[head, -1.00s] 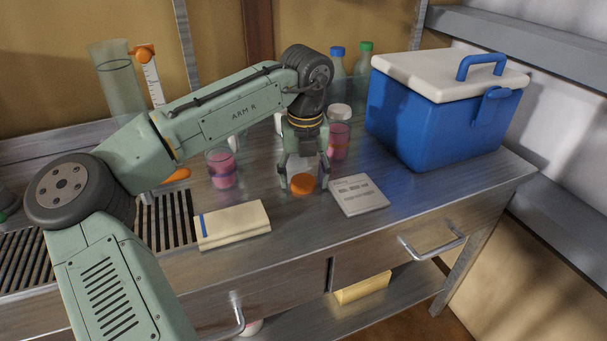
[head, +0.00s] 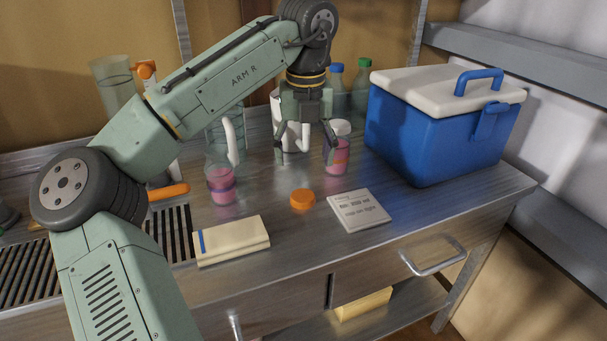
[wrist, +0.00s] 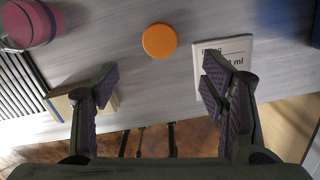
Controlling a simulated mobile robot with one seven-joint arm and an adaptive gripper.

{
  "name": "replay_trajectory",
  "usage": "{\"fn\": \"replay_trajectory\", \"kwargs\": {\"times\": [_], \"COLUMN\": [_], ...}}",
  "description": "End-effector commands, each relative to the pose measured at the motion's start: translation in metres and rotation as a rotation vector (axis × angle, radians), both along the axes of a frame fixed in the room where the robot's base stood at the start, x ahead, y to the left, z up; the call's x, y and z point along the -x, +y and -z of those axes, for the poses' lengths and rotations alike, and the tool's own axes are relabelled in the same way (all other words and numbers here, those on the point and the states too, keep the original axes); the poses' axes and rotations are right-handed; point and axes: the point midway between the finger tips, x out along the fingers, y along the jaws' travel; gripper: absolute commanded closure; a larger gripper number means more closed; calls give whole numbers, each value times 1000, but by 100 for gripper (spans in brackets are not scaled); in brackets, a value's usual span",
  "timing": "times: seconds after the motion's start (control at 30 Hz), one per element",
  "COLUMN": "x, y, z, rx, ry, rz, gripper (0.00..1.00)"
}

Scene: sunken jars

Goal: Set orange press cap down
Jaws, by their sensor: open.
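The orange press cap (head: 303,199) lies on the steel worktop, between the folded cream cloth and the white label card. It also shows in the wrist view (wrist: 159,41), above and between the spread fingers. My gripper (head: 307,154) is open and empty, raised above the worktop and apart from the cap. In the wrist view my gripper (wrist: 158,88) has its two fingers wide apart with nothing between them.
A jar of pink liquid (head: 221,184) stands left of the cap, and another pink jar (head: 337,156) stands behind it to the right. The label card (head: 358,210) and folded cloth (head: 231,240) lie nearby. A blue cooler (head: 430,140) fills the right back.

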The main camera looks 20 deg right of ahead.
Motion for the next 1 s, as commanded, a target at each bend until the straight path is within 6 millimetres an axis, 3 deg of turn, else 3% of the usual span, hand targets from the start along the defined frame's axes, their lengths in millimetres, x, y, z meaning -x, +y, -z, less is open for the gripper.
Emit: {"fn": "replay_trajectory", "kwargs": {"times": [0.1, 0.27, 1.0], "x": [1, 2, 2], "y": [-1, 0, 0], "z": [-18, -29, -30], "rx": [0, -1, -1], "ry": [-1, 0, 0], "rz": [0, 0, 0], "gripper": [34, 34, 34]}}
